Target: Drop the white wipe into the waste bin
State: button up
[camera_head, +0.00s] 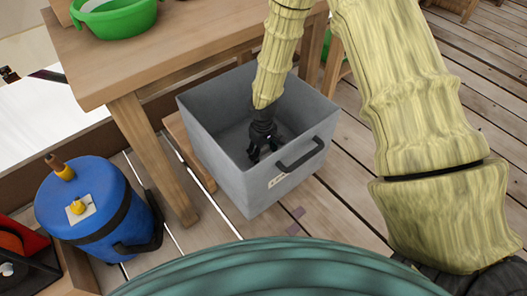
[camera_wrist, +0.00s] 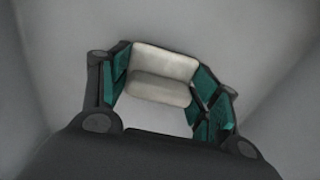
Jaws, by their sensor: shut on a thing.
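The waste bin (camera_head: 225,158) is a grey open-topped box with a dark handle on its front wall. My gripper (camera_head: 263,153) reaches down through its open top, inside the walls. In the wrist view my gripper (camera_wrist: 165,95) has its teal-padded fingers shut on the white wipe (camera_wrist: 163,72), a pale folded pad held between the fingertips. Grey bin walls surround it in that view. The wipe cannot be made out in the head view.
A wooden table (camera_head: 170,50) with a green bowl (camera_head: 115,18) stands behind the bin at the left. A blue cylindrical container (camera_head: 95,210) stands left of the bin. Wooden deck boards (camera_head: 345,215) are clear to the right.

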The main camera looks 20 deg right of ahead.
aim_at(263, 149)
jog(key=shift+f, duration=0.5)
jog(key=o, duration=1)
notch_tip(263, 149, up, 13)
jog(key=p, duration=0.3)
jog(key=shift+r+p, duration=0.1)
jog(key=shift+p, duration=0.3)
